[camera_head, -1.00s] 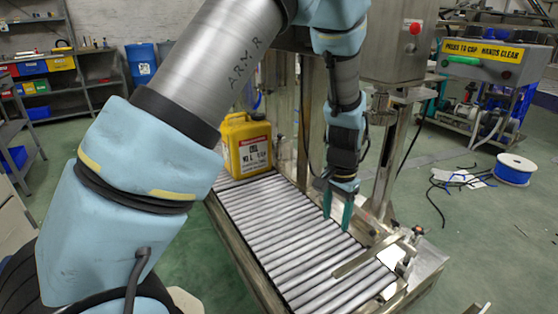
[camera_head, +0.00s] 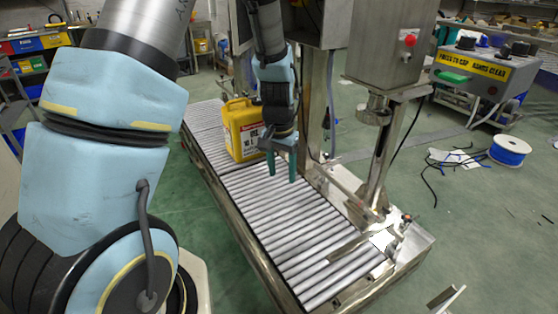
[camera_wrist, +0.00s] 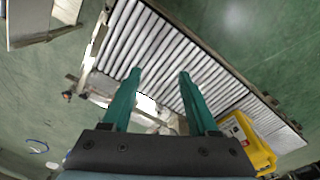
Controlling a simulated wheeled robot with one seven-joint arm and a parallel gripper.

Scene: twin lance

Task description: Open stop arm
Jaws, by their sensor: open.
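The stop arm (camera_head: 348,246) appears to be the flat metal bar reaching over the rollers near the conveyor's front end, from a bracket (camera_head: 386,236) on the right rail. A yellow jug (camera_head: 243,130) with a white label stands upright on the rollers farther back. My gripper (camera_head: 281,170) is open and empty above the rollers, just right of and in front of the jug, well behind the bar. In the wrist view my teal fingers (camera_wrist: 160,76) are spread over the rollers, with the jug (camera_wrist: 246,142) at lower right. I cannot clearly pick out the bar there.
The roller conveyor (camera_head: 285,232) has bare rollers between the jug and the bar. A metal post (camera_head: 385,165) and a box with a red button (camera_head: 409,42) rise on its right. A blue cable reel (camera_head: 508,151) and loose cables lie on the floor at right.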

